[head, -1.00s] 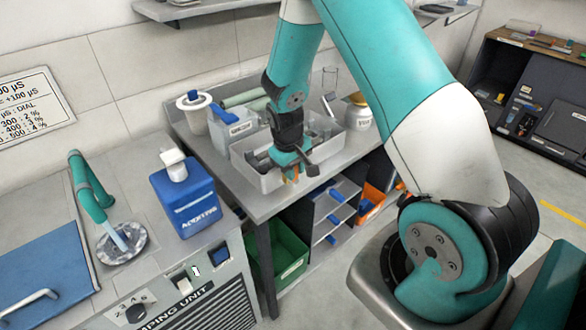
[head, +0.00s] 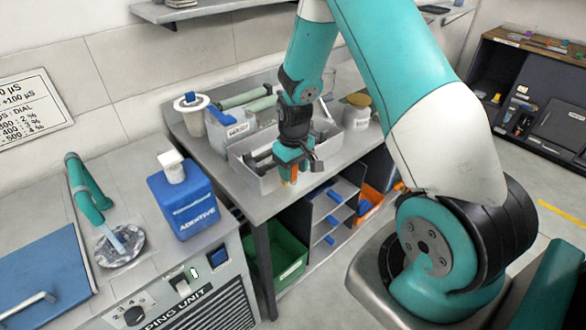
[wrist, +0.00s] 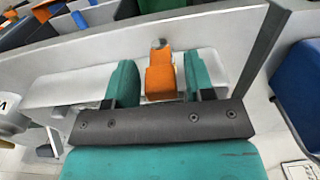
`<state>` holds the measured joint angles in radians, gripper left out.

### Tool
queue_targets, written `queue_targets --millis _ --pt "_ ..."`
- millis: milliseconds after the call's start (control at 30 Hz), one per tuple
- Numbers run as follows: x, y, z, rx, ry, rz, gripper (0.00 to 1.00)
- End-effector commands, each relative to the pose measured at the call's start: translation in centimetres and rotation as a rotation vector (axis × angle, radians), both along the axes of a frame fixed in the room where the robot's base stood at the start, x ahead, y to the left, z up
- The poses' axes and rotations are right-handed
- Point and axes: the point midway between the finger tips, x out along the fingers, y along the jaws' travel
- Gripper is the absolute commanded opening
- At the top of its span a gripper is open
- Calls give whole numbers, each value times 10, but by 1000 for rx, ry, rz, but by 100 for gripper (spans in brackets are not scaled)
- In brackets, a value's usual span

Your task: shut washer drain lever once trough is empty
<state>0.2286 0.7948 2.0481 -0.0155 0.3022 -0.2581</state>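The grey metal trough (head: 262,184) stands at the bench's front edge, with dark pieces showing inside it. Whether it holds liquid cannot be seen. My gripper (head: 291,172) is low at its front side, pointing down. In the wrist view my gripper (wrist: 160,82) has two teal fingers apart, one on each side of an orange lever-like piece (wrist: 160,78) with a grey tip. Narrow gaps show between the piece and both fingers. The orange also shows in the head view (head: 294,177), small and partly hidden, so the lever's setting is unclear.
A blue additive canister (head: 183,200) stands on the left unit, beside a teal spout over a round drain (head: 120,246). A tub with a white lid (head: 188,104) and a jar (head: 357,112) stand behind the trough. Shelves and a green bin (head: 282,255) are below.

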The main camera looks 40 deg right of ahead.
Motion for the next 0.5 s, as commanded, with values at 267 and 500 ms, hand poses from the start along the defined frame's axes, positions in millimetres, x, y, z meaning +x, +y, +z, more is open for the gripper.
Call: queue_targets --millis 267,500 --pt "1 0 17 -1 -4 0 49" --pt "1 -1 73 -2 -7 0 49"
